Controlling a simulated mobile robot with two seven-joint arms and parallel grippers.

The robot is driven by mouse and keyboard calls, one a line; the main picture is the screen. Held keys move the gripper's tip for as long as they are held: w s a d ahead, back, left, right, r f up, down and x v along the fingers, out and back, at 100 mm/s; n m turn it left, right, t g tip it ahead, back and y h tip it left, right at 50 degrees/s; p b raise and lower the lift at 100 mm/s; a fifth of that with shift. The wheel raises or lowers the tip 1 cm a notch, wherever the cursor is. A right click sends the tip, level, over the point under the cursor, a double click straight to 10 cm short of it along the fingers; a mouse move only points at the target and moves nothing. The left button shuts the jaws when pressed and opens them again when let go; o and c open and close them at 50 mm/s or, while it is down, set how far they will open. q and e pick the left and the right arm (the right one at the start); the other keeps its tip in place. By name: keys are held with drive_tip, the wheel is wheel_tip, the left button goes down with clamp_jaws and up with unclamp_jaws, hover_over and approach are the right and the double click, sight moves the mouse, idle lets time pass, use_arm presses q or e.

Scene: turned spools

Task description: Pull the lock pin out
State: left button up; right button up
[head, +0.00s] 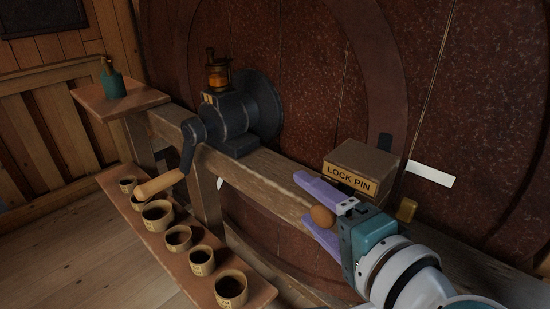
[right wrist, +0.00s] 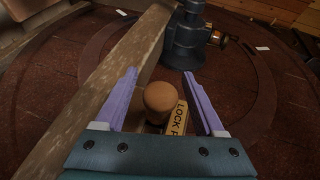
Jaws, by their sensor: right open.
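The lock pin's round wooden knob (head: 321,216) sticks out below a brown block labelled "LOCK PIN" (head: 352,181) on the wooden beam. In the right wrist view the knob (right wrist: 159,97) stands between the two purple fingers, and part of the yellow label (right wrist: 177,120) shows beside it. My right gripper (head: 308,205) is open, with one finger on each side of the knob. A gap shows between the knob and each finger in the right wrist view (right wrist: 163,80). The pin's shaft is hidden. My left gripper is not in view.
A dark cast machine (head: 232,122) with a wooden-handled crank (head: 160,184) sits on the beam (head: 255,172). Several cups stand on a low shelf (head: 250,276). A teal bottle (head: 113,84) stands on a small shelf at the left.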

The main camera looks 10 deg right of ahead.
drive_tip(key=shift+w+a, duration=0.1)
drive_tip(key=shift+w, duration=0.25)
drive_tip(key=shift+f, duration=0.1)
clamp_jaws()
idle(0.3)
idle(0.9)
